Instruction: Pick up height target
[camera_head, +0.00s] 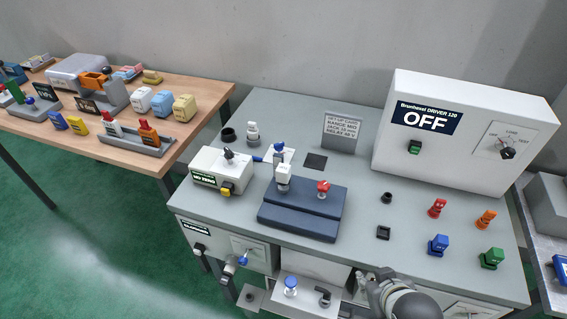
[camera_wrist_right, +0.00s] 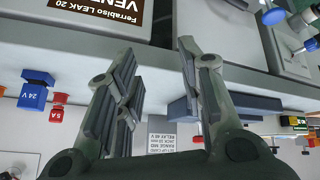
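No label reading height target is legible, so I cannot tell for certain which piece it is. A white stepped piece (camera_head: 252,131) stands at the back left of the grey bench. Another white piece (camera_head: 283,176) stands on the dark blue stepped block (camera_head: 302,212), beside a red-knobbed piece (camera_head: 322,188). My right gripper (camera_head: 362,284) is at the bench's front edge, low in the head view, apart from these pieces. In the right wrist view its fingers (camera_wrist_right: 158,58) are spread with nothing between them. My left gripper is not in view.
A set-up card (camera_head: 343,132) stands at the back, left of the white driver box (camera_head: 460,130) marked OFF. Red, orange, blue and green blocks stand front right. A lower shelf (camera_head: 305,309) holds a blue-knobbed piece (camera_head: 291,286). A wooden table (camera_head: 190,88) stands left.

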